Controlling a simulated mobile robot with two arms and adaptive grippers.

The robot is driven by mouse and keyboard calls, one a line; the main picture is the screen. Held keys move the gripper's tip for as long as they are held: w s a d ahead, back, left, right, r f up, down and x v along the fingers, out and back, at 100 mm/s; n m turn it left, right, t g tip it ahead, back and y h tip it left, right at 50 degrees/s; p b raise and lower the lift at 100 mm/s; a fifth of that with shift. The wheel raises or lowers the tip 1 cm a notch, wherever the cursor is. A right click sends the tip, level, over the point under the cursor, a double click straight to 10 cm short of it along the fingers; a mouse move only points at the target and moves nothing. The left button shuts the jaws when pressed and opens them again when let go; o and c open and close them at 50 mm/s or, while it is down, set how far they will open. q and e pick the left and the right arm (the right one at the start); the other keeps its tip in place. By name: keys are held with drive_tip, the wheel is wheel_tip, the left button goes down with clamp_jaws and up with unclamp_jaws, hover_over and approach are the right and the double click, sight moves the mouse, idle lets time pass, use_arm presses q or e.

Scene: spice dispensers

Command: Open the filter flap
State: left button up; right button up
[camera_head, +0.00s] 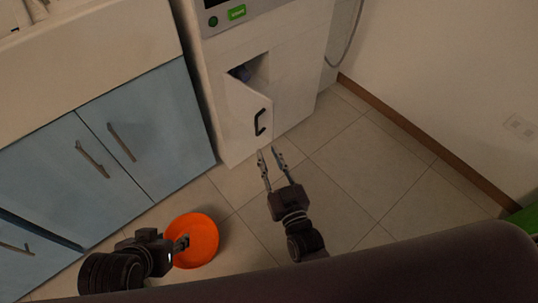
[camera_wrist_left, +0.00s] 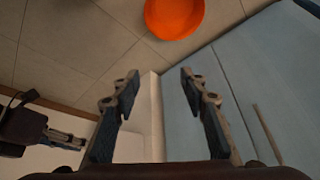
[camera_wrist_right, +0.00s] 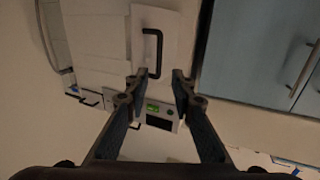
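The white filter flap (camera_head: 247,107) is on the front of a white machine (camera_head: 225,140) and stands tilted outward. A dark opening (camera_head: 258,70) with a bluish item (camera_head: 241,73) shows at its top. Its black handle (camera_head: 260,122) also shows in the right wrist view (camera_wrist_right: 153,50). My right gripper (camera_head: 269,151) is open and empty, just below and apart from the handle; its fingertips also show in the right wrist view (camera_wrist_right: 158,74). My left gripper (camera_head: 184,243) is low at the left; the left wrist view shows it open and empty (camera_wrist_left: 160,73).
An orange bowl (camera_head: 203,240) is on the tiled floor, partly behind my left gripper. Blue cabinet doors (camera_head: 165,120) with bar handles stand left of the machine. A wall (camera_head: 440,80) is at the right. The floor (camera_head: 375,175) right of my right gripper is clear.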

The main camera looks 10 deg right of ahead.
drive_tip(key=shift+c, duration=1.2)
drive_tip(key=m, duration=0.2)
drive_tip(key=d+m+y, duration=0.1)
drive_tip(key=m, duration=0.1)
drive_tip(key=d+m+y+b, duration=0.1)
drive_tip(key=m, duration=0.1)
drive_tip(key=shift+w, duration=0.3)
clamp_jaws()
use_arm(q)
drive_tip(key=w+d+r+t+h+b, duration=0.1)
drive_tip(key=w+d+r+t, duration=0.2)
drive_tip(key=w+r+t, duration=0.3)
drive_tip(key=w+d+r+t+h+b, duration=0.2)
drive_tip(key=w+r+t, duration=0.4)
drive_tip(key=w+r, duration=0.3)
drive_tip(key=shift+d+r+m, duration=0.4)
drive_tip(key=shift+d+r, duration=0.3)
drive_tip(key=shift+r, duration=1.1)
use_arm(e)
drive_tip(key=m+g+y, duration=0.1)
drive_tip(key=m+y, duration=0.1)
drive_tip(key=m, duration=0.8)
hover_over(267, 132)
drive_tip(key=s, duration=0.4)
drive_tip(key=shift+a+f, duration=0.25)
drive_tip(key=shift+f, duration=0.3)
use_arm(q)
drive_tip(key=shift+w, duration=0.1)
